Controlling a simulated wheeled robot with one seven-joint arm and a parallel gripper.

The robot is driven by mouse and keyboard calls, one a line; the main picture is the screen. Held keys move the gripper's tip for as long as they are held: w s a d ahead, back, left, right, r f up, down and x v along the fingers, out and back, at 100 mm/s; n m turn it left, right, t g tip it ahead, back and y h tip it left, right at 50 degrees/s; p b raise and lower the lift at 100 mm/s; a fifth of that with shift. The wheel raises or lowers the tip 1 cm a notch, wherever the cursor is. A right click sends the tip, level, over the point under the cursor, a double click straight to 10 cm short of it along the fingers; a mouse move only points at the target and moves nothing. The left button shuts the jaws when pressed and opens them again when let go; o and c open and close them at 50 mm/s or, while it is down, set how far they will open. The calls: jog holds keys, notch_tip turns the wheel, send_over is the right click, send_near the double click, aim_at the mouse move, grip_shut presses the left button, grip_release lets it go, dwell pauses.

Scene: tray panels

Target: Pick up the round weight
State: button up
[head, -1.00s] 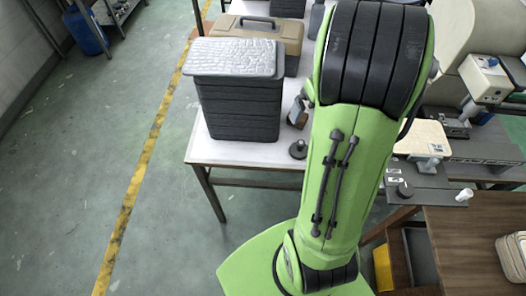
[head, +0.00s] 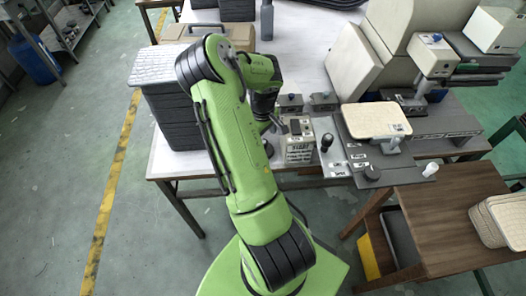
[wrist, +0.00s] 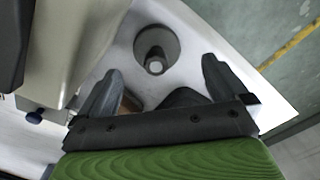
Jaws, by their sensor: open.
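The round weight (wrist: 143,36) is a grey disc with a narrower upright stem or knob, standing on the white tabletop in the wrist view. My gripper (wrist: 160,65) is open, with one dark finger at each side of the picture. The weight shows between and just beyond the fingertips, with no finger visibly touching it. In the head view my gripper (head: 270,124) is low over the white table, beside the grey box with printed labels.
A dark ribbed stack (head: 172,112) with a grey top stands left of my arm. A labelled grey box (head: 299,150) and a panel with a black-knobbed lever (head: 327,143) stand to the right. The table's front edge is close in the wrist view.

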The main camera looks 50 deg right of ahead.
aim_at(264, 142)
jog(key=f, duration=0.3)
jog(key=f+b, duration=0.1)
jog(key=f, duration=0.1)
jog(key=shift+d+f, duration=0.2)
jog(key=shift+d, duration=0.05)
jog(key=shift+s, duration=0.1)
jog(key=shift+c, duration=0.5)
jog(key=shift+r, duration=0.1)
jog(key=c, duration=1.4)
